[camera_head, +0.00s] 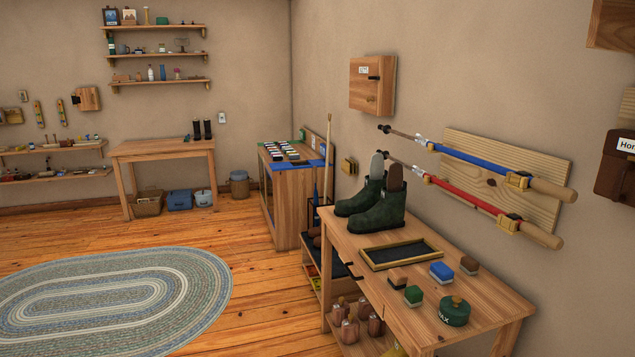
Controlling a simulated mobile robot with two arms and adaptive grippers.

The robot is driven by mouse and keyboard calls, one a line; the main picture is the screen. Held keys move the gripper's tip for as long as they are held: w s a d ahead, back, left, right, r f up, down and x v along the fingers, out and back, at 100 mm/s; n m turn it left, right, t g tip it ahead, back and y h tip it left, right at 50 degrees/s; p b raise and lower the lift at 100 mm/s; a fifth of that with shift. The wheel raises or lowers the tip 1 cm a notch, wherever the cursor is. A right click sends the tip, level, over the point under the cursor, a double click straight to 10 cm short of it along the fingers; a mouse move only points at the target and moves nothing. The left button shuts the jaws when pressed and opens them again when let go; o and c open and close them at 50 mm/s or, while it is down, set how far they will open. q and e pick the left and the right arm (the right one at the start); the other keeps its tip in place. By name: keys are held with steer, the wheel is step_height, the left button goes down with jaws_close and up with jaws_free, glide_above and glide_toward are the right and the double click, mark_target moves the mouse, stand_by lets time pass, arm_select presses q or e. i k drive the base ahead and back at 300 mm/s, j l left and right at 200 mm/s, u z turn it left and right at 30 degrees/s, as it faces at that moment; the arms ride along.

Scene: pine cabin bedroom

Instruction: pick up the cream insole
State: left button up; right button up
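No clearly cream insole shows in the head view. A pair of dark green boots (384,215) stands upright at the back of the near wooden table (487,297). A greyish insole-like piece (377,164) sticks up out of one boot. A brown insole-like piece (396,176) sticks up out of the other. The lower part of each piece is hidden inside its boot. Neither of my grippers is in view.
A dark tray (426,240) lies beside the boots, with a blue-topped block (441,272), a green-topped block (413,295) and a green tin (454,311) nearer. Fishing rods (490,208) hang above. The floor around the oval rug (110,300) is open.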

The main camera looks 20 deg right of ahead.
mark_target(376, 167)
steer(key=i+l+z, duration=0.1)
steer(key=i+z, duration=0.55)
steer(key=z, duration=0.2)
steer(key=i+z, duration=0.4)
steer(key=i+j+u, duration=0.55)
steer(key=i, duration=0.35)
steer(key=i+j+u, duration=0.25)
steer(key=i, duration=0.2)
steer(key=i+u, duration=0.3)
steer(key=i, duration=0.2)
steer(key=i+j+z, duration=0.1)
steer(key=i+z, duration=0.3)
steer(key=i+j+z, duration=0.2)
steer(key=i+z, duration=0.25)
steer(key=i+j+z, duration=0.4)
steer(key=i, duration=0.05)
